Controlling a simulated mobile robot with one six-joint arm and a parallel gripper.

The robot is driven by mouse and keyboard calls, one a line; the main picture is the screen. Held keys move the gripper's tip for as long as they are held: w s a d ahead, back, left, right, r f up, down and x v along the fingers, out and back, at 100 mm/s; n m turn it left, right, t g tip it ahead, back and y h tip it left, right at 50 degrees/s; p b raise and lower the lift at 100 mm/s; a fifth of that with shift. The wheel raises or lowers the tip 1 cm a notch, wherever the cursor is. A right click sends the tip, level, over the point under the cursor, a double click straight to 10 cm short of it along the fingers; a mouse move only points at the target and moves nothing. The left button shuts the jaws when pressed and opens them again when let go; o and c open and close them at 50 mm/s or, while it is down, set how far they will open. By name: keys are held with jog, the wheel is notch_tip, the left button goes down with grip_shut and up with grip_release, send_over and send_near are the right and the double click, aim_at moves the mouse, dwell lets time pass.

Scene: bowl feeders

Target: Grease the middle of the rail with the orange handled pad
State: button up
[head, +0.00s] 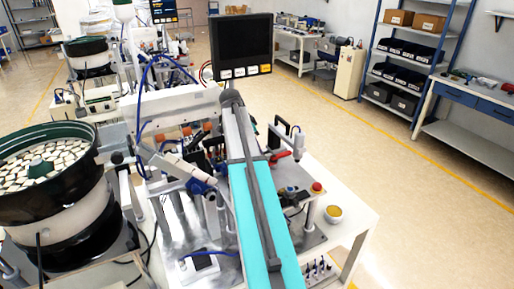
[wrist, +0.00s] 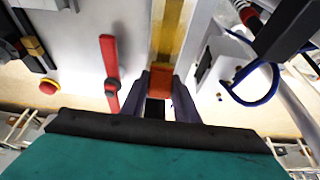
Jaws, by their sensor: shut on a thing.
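In the wrist view, the dark fingers of my gripper (wrist: 161,100) are shut on the orange handle (wrist: 160,84) of the pad. The pad's face is hidden below the fingers. The rail (wrist: 171,30) is a long strip with a yellow-brown surface. It runs from the top edge down to the gripper, and the handle lines up with it. I cannot tell whether the pad touches the rail. In the head view, I cannot make out my gripper or the pad.
A red lever (wrist: 110,75) stands beside the gripper in the wrist view, with a red button (wrist: 48,88) farther left. A blue cable (wrist: 258,98) loops at the right. In the head view, a bowl feeder (head: 45,170) stands left and a yellow-topped tin (head: 333,213) right.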

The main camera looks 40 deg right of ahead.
jog(key=shift+a, duration=0.1)
jog(key=shift+w+a+f, duration=0.1)
jog(key=shift+w+a, duration=0.15)
jog(key=shift+a, duration=0.5)
jog(key=shift+w+a, duration=0.25)
jog(key=shift+a, duration=0.5)
jog(key=shift+a, duration=0.15)
jog(key=shift+w+a+f, duration=0.1)
jog(key=shift+w+a, duration=0.15)
jog(key=shift+a, duration=0.55)
jog(key=shift+w+a+f, duration=0.1)
jog(key=shift+w+a, duration=0.15)
jog(key=shift+a, duration=0.55)
jog(key=shift+w+a+r+b, duration=0.15)
jog(key=shift+w+a, duration=0.15)
jog(key=shift+a, duration=0.55)
jog(key=shift+w+a+f+b, duration=0.15)
jog(key=shift+w+a, duration=0.1)
jog(key=shift+a, duration=0.55)
jog(key=shift+r, duration=0.15)
jog(key=shift+d+r, duration=0.15)
jog(key=shift+s+d, duration=0.25)
jog(key=shift+d, duration=0.55)
jog(key=shift+s+d, duration=0.25)
jog(key=shift+d, duration=0.55)
